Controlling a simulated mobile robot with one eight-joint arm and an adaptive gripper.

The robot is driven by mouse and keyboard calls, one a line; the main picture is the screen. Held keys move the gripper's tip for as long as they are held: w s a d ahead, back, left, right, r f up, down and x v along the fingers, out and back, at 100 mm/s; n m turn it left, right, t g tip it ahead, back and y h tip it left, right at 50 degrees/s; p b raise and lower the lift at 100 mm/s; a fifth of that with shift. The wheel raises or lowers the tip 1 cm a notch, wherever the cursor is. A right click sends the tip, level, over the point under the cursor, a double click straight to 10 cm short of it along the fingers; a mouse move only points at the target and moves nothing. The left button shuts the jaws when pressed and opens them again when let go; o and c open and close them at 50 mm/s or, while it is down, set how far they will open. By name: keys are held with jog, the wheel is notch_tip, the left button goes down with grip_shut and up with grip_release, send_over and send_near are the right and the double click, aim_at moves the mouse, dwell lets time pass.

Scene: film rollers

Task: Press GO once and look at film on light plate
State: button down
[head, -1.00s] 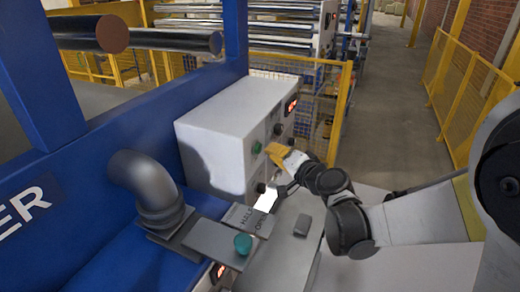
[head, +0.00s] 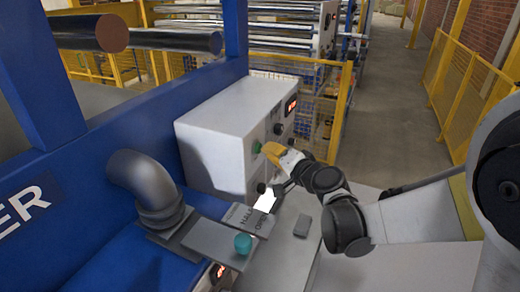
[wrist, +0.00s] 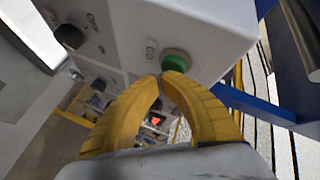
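A green button (head: 257,147) sits on the front of the pale grey control box (head: 228,118). It also shows in the wrist view (wrist: 175,60), with a small label beside it that I cannot read surely. My gripper (head: 268,149) has yellow fingers, and their tips meet with nothing between them. In the wrist view the gripper (wrist: 162,76) has its tips at the button's lower edge; I cannot tell whether they touch it. A bright white light plate (head: 266,200) lies below the box, partly beside my arm. I cannot make out any film on it.
A grey pipe elbow (head: 150,188) is at left. Yellow fencing (head: 455,85) borders the clear aisle.

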jog(key=shift+w+a, duration=0.1)
jog(key=shift+a, duration=0.3)
dwell(0.3)
jog(key=shift+d, duration=0.1)
jog(key=shift+s+d, duration=0.3)
jog(key=shift+d, duration=0.45)
jog(key=shift+b, duration=0.3)
jog(key=d, duration=0.1)
jog(key=s+d, duration=0.1)
jog(key=d, duration=0.2)
jog(key=shift+s+d, duration=0.35)
jog(key=s+d+f+n+g+h+b, duration=0.1)
jog(key=s+d+f+g+h+b, duration=0.1)
jog(key=s+d+f+b, duration=0.3)
jog(key=s+d+f+n+g+h+b, duration=0.2)
jog(key=s+d+f+h+b, duration=0.2)
jog(key=s+f+b, duration=0.4)
jog(key=s+d+f+n+g+h+b, duration=0.2)
jog(key=s+d+f+b, duration=0.4)
jog(key=s+f, duration=0.4)
jog(key=s+d, duration=0.1)
jog(key=s, duration=0.3)
jog(key=shift+s+h, duration=0.15)
jog(key=shift+h, duration=0.25)
